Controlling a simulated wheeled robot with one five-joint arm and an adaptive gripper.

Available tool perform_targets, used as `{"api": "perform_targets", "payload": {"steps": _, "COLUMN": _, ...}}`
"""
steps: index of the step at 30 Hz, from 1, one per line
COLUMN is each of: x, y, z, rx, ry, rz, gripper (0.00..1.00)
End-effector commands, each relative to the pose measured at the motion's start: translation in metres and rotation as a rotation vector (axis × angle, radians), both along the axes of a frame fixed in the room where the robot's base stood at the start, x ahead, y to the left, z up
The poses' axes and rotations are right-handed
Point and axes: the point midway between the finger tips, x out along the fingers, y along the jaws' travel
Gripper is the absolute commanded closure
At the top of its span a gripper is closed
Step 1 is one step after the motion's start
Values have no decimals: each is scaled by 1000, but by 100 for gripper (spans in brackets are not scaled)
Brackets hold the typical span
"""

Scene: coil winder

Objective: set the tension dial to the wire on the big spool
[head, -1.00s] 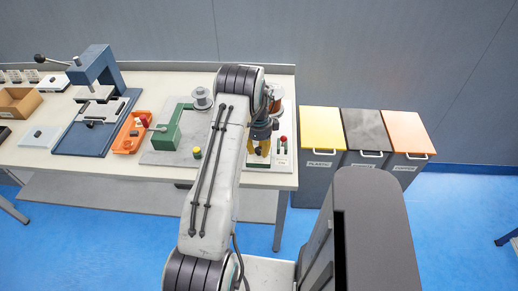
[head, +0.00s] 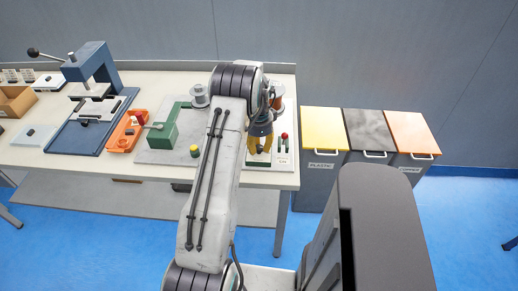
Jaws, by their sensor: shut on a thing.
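The coil winder's grey base plate (head: 160,157) lies at the right end of the bench, with a green housing (head: 164,127) on it. A grey spool (head: 199,96) stands behind the housing, and a copper-coloured spool (head: 277,93) is partly hidden by my arm. My gripper (head: 260,148) points down at the right part of the winder, beside a small label plate. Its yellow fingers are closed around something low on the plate. This appears to be the tension dial, which the fingers and arm hide; its setting cannot be read.
A red-topped button (head: 284,136) stands just right of my gripper, and a yellow-topped one (head: 194,150) to the left. An orange tray (head: 125,132) and a blue press (head: 92,80) stand further left. Yellow, grey and orange-lidded bins (head: 411,133) stand right of the bench.

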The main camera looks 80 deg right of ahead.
Motion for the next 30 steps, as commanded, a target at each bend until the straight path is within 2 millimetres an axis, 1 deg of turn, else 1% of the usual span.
{"api": "perform_targets", "payload": {"steps": 6, "x": 0, "y": 2, "z": -3, "rx": 6, "ry": 0, "rz": -2, "gripper": 100}}
{"api": "perform_targets", "payload": {"steps": 7, "x": 0, "y": 2, "z": -3, "rx": 7, "ry": -1, "rz": -2, "gripper": 69}}
{"api": "perform_targets", "payload": {"steps": 15, "x": 0, "y": 1, "z": -1, "rx": 4, "ry": 0, "rz": -3, "gripper": 45}}
{"api": "perform_targets", "payload": {"steps": 16, "x": 0, "y": 1, "z": -1, "rx": 3, "ry": 0, "rz": -3, "gripper": 43}}
{"api": "perform_targets", "payload": {"steps": 25, "x": 0, "y": 0, "z": 2, "rx": 1, "ry": 0, "rz": -3, "gripper": 43}}
{"api": "perform_targets", "payload": {"steps": 28, "x": 0, "y": 0, "z": 10, "rx": 0, "ry": 0, "rz": -3, "gripper": 43}}
{"api": "perform_targets", "payload": {"steps": 30, "x": 0, "y": 0, "z": 18, "rx": -1, "ry": 0, "rz": -3, "gripper": 43}}
